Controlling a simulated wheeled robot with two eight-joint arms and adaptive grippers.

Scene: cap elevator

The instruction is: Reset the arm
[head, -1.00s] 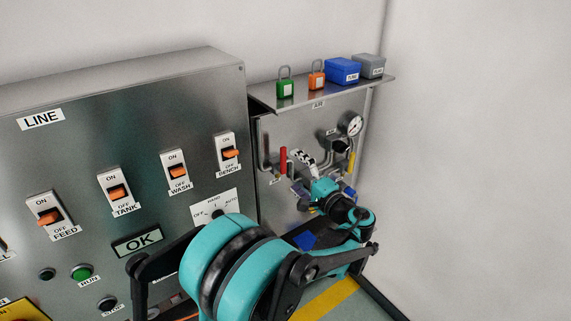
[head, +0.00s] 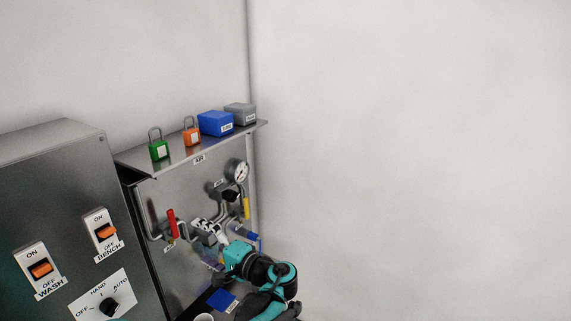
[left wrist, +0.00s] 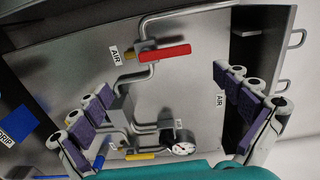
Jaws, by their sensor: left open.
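My left gripper (head: 208,230) is in front of the air panel (head: 200,180) on the right side of the cabinet in the head view. Its fingers with purple pads (left wrist: 170,100) stand wide apart in the left wrist view, and nothing is between the pads. A red valve handle (head: 171,223) is just left of the gripper, apart from it. The red handle (left wrist: 163,53) lies across the upper middle of the left wrist view. My right gripper is not in view.
Green padlock (head: 158,150), orange padlock (head: 191,137), blue box (head: 215,123) and grey box (head: 240,114) stand on the shelf. A gauge (head: 238,171) and a yellow handle (head: 246,208) are on the panel. Switches (head: 103,233) are at left. A bare wall (head: 420,150) fills the right.

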